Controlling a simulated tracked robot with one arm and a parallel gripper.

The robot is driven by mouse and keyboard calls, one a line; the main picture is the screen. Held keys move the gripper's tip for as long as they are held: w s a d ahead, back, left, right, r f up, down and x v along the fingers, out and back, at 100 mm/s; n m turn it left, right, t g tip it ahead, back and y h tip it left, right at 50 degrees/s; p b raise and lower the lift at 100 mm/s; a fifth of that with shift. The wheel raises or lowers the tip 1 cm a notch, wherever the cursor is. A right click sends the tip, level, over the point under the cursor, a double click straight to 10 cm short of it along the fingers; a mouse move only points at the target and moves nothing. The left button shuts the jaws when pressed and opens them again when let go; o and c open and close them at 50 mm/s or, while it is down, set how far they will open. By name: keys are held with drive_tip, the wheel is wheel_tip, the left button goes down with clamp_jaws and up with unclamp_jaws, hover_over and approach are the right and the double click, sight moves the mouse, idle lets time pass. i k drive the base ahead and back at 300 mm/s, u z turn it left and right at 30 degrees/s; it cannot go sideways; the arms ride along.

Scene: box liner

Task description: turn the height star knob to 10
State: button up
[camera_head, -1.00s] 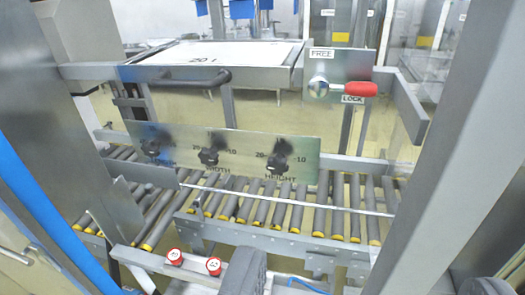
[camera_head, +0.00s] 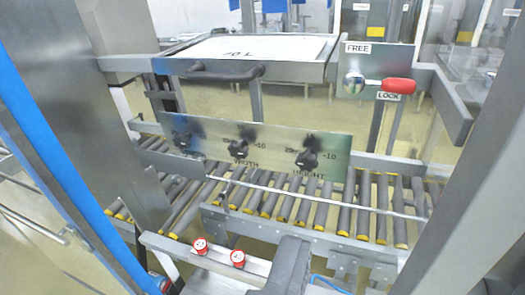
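The height star knob (camera_head: 308,158) is a black knob on the right part of a grey metal panel (camera_head: 270,140), above the word HEIGHT. A 10 mark is to its right and a blurred mark to its left. Its exact setting is too small to read. A similar black knob (camera_head: 241,157) labelled WIDTH sits in the middle, and a third dark knob (camera_head: 184,140) sits at the left end. The panel stands some distance in front of the camera.
A lever with a red handle (camera_head: 398,86) sits on a FREE/LOCK plate above right. A black bar handle (camera_head: 225,73) is above the panel. A roller conveyor (camera_head: 330,208) runs below. Two red buttons (camera_head: 219,252) are in front. Grey posts (camera_head: 445,190) flank the panel.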

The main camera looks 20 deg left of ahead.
sight(307, 162)
drive_tip(key=z, duration=0.45)
drive_tip(key=k, duration=1.1)
drive_tip(key=u, duration=0.2)
drive_tip(key=i, duration=0.9)
drive_tip(key=u, duration=1)
drive_tip(key=i, duration=0.55)
drive_tip(key=u, duration=0.25)
